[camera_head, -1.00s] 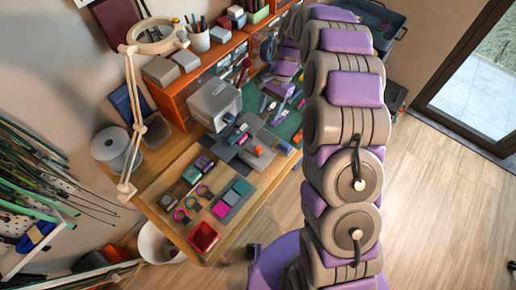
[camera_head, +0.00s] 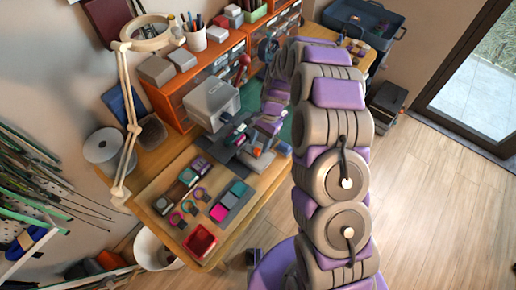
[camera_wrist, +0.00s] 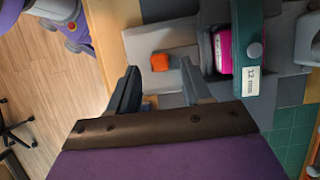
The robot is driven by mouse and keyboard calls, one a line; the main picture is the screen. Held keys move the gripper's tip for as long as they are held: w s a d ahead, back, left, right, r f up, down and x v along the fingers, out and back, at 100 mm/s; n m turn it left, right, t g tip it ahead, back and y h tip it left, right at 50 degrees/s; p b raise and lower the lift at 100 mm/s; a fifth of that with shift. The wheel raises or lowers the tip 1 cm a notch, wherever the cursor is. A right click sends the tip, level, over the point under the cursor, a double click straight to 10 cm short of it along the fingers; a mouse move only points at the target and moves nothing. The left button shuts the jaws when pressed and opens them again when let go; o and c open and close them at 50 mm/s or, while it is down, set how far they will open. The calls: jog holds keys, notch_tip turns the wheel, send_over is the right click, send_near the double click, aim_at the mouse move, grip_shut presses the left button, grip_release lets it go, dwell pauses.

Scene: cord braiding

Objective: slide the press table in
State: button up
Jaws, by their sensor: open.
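The press looks like the pale grey boxy machine (camera_head: 212,100) on the wooden bench. A dark flat plate (camera_head: 222,153) lies in front of it. Beside that is a light grey plate (camera_head: 262,162), likely the press table, with a small orange block on it. The light grey plate (camera_wrist: 178,80) and orange block (camera_wrist: 160,62) also show in the wrist view. My gripper (camera_wrist: 159,72) is open and empty, its fingertips over or near the light plate, on either side of the orange block in the picture. I cannot tell whether they touch. In the head view the gripper is small and partly hidden.
A teal block labelled 12 mm (camera_wrist: 248,60) and a pink piece (camera_wrist: 222,50) lie right of the fingers. Coloured pieces and a red tray (camera_head: 201,241) fill the near bench. A lamp (camera_head: 130,120) stands left. Open floor (camera_head: 440,190) lies right.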

jog(key=shift+x, duration=1.35)
grip_shut()
